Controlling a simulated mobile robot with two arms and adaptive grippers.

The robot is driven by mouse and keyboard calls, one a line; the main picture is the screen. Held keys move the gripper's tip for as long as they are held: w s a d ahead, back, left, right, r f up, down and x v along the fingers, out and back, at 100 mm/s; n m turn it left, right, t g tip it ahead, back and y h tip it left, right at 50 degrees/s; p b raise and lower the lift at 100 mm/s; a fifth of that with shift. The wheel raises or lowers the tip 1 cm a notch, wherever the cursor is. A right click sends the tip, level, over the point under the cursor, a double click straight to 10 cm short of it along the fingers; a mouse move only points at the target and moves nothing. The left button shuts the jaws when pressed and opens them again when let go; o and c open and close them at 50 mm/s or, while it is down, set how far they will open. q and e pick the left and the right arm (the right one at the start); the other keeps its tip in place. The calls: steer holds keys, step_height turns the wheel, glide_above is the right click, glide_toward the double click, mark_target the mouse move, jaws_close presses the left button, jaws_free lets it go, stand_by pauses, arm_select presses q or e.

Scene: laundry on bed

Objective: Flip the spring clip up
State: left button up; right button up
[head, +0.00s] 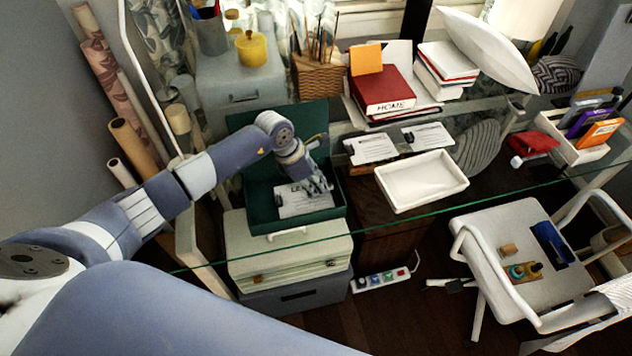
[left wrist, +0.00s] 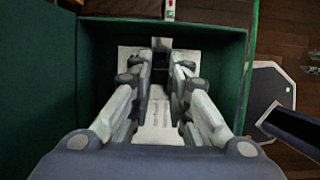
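A white printed sheet (head: 305,201) lies in the open dark green box (head: 259,215) on the glass desk. A small dark clip (head: 279,197) shows at its left edge. My left gripper (head: 322,189) reaches down into the box, over the right part of the sheet. In the left wrist view its two fingers (left wrist: 161,68) are apart, with the sheet (left wrist: 157,118) showing beneath and between them. A small grey piece (left wrist: 161,43) shows just beyond the fingertips; I cannot tell whether it is a clip. Contact is unclear. My right gripper is not in view.
Two more clipped sheets (head: 371,149) (head: 428,135) lie to the right, behind a white tray (head: 421,206). The box walls (left wrist: 232,36) surround the gripper closely. Books (head: 384,92) and a pencil basket (head: 319,77) stand behind. A white chair (head: 515,225) stands at right.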

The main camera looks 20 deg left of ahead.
arm_select(q)
steer(key=shift+w+r, duration=0.1)
steer(key=shift+r, duration=0.05)
jaws_close()
steer(key=shift+w+d+r+g+y, duration=0.1)
steer(key=shift+d+r+g+y, duration=0.15)
steer(key=shift+y, duration=0.25)
steer(key=shift+w+d+r+g+y+b, duration=0.1)
steer(key=shift+w+r+g+y+b, duration=0.05)
steer(key=shift+g+y+b, duration=0.4)
steer(key=y+b, duration=0.1)
steer(key=d+g+y+b, duration=0.1)
steer(key=b, duration=0.1)
steer(key=shift+w+r+g+y, duration=0.3)
steer(key=shift+r+y, duration=0.05)
steer(key=shift+r, duration=0.05)
steer(key=shift+d+r+g+y+b, duration=0.1)
steer(key=shift+r+g+y+b, duration=0.15)
steer(key=shift+y+b, duration=0.35)
